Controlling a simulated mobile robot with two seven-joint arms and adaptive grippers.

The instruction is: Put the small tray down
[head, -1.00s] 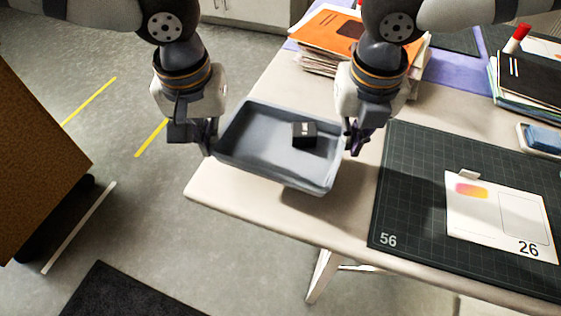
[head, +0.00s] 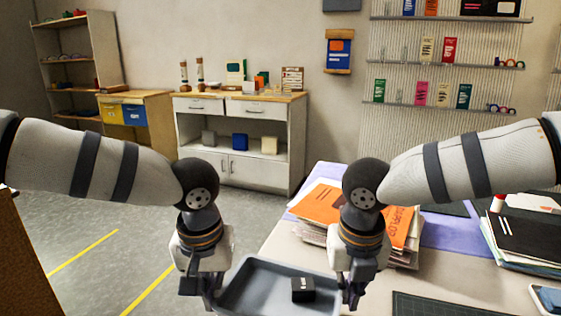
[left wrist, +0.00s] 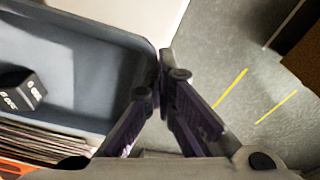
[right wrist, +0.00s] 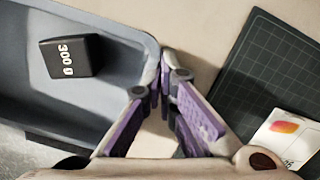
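A small grey tray (head: 258,284) hangs between my grippers at the table's left edge, cut off by the bottom of the head view. A black box with white print (head: 302,289) lies in it. My left gripper (head: 211,299) is shut on the tray's left rim; its fingers meet there in the left wrist view (left wrist: 163,82). My right gripper (head: 352,297) is shut on the right rim, also seen in the right wrist view (right wrist: 163,84). I cannot tell whether the tray's underside touches the table.
The pale table (head: 290,243) bears paper stacks with an orange folder (head: 318,203), a dark cutting mat (head: 430,305) and black folders (head: 522,238). A numbered card lies on the mat (right wrist: 245,85). Open floor (head: 110,270) is at left; a white cabinet (head: 255,179) stands behind.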

